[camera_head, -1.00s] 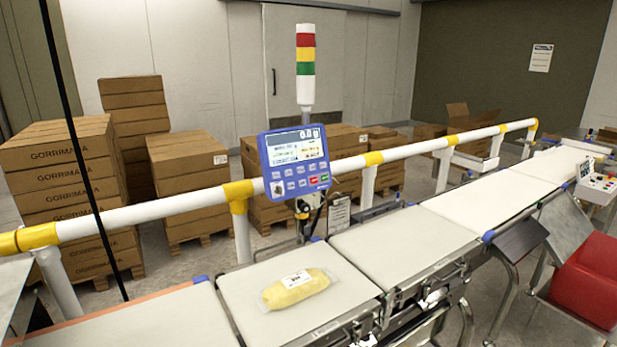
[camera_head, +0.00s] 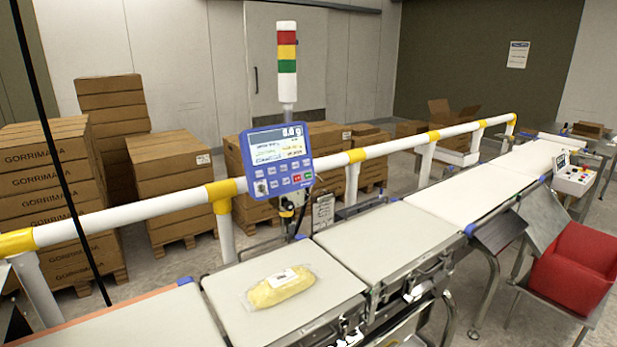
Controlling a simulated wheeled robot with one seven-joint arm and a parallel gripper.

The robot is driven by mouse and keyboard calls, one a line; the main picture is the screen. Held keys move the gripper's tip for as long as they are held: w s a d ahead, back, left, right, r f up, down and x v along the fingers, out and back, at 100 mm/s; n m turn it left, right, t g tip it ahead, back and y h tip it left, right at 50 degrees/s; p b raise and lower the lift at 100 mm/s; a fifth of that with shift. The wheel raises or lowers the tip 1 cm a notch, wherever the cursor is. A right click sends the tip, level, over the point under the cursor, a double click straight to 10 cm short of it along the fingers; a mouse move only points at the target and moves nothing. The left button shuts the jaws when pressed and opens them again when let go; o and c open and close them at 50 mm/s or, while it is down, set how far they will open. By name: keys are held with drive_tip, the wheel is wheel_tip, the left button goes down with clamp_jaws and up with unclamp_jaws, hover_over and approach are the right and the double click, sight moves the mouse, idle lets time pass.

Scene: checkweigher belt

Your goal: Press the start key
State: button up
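A blue control panel (camera_head: 280,190) with a lit screen (camera_head: 277,146) stands behind the belt, a little left of the middle of the picture. Below its screen are rows of small keys, with a red key (camera_head: 296,178) and a green key (camera_head: 308,176) side by side at the lower right. The key labels are too small to read, so I cannot confirm which is the start key. My gripper is not in view.
A white and yellow rail (camera_head: 390,147) runs behind the belt. A bagged yellow product (camera_head: 281,288) lies on the near belt section (camera_head: 230,305). A light tower (camera_head: 287,65) rises above the panel. A button box (camera_head: 573,181) and red bin (camera_head: 574,268) are at right.

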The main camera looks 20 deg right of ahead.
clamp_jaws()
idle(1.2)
